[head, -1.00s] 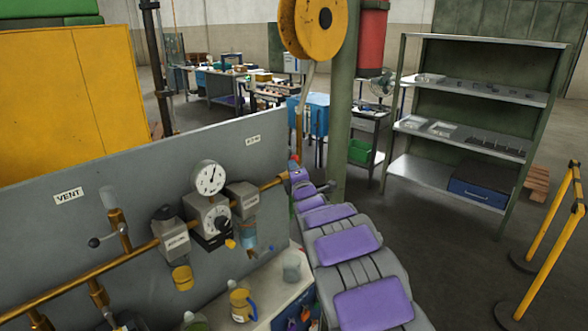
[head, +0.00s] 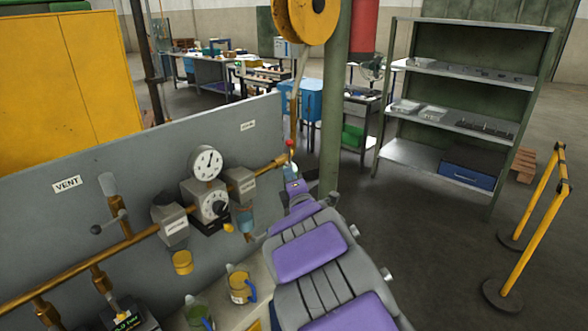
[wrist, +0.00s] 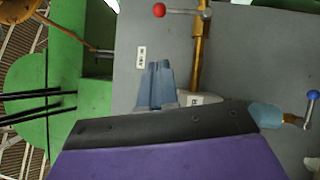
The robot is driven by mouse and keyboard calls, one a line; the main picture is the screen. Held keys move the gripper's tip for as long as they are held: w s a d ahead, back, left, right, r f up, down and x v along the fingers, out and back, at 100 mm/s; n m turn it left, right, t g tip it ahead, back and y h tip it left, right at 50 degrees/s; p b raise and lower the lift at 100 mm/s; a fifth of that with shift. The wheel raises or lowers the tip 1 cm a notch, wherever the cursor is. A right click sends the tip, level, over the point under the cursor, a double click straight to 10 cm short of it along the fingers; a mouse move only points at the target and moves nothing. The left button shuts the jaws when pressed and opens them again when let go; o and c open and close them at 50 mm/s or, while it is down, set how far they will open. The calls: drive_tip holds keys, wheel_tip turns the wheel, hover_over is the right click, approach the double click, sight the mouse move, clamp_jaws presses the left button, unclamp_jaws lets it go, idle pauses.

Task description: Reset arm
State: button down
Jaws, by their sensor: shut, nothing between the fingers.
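My arm, grey with purple pads, reaches from the bottom of the head view to the panel's right end. My gripper is at its far end, small in the head view (head: 292,172), and its fingers cannot be made out there. In the wrist view, the pale blue-grey fingers of my gripper (wrist: 158,85) stand close together, shut and empty, above the dark and purple body of my wrist. They show in front of the grey panel (wrist: 238,55), beside a small white label (wrist: 141,57). The gap to the panel cannot be told.
A brass pipe (head: 140,236) with a gauge (head: 207,163) and valves runs along the panel. A red-ball lever (wrist: 160,10) and a blue-ball lever (wrist: 313,96) show in the wrist view. Jugs (head: 240,285) stand below. A shelf (head: 455,125) and yellow posts (head: 530,235) stand right; floor between is clear.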

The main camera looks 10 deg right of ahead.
drive_tip(key=s+d+f+m+g+h, duration=0.4)
drive_tip(key=s+d+m+g, duration=0.3)
drive_tip(key=s+m, duration=0.4)
drive_tip(key=s+a+f+m+g+y, duration=0.1)
drive_tip(key=s+a+f+m+g, duration=0.1)
drive_tip(key=s, duration=1.2)
drive_tip(key=s+a+f+m+g+y, duration=0.1)
drive_tip(key=s+a+m+g, duration=0.3)
drive_tip(key=s, duration=1.1)
drive_tip(key=s+a+f+m+g+y, duration=0.1)
drive_tip(key=s+a+f+m+g, duration=0.1)
drive_tip(key=s+g, duration=0.6)
drive_tip(key=s+a+m, duration=0.1)
drive_tip(key=s+m, duration=0.1)
drive_tip(key=s, duration=0.4)
drive_tip(key=shift+s+f, duration=0.35)
drive_tip(key=shift+s, duration=0.05)
drive_tip(key=shift+a, duration=0.1)
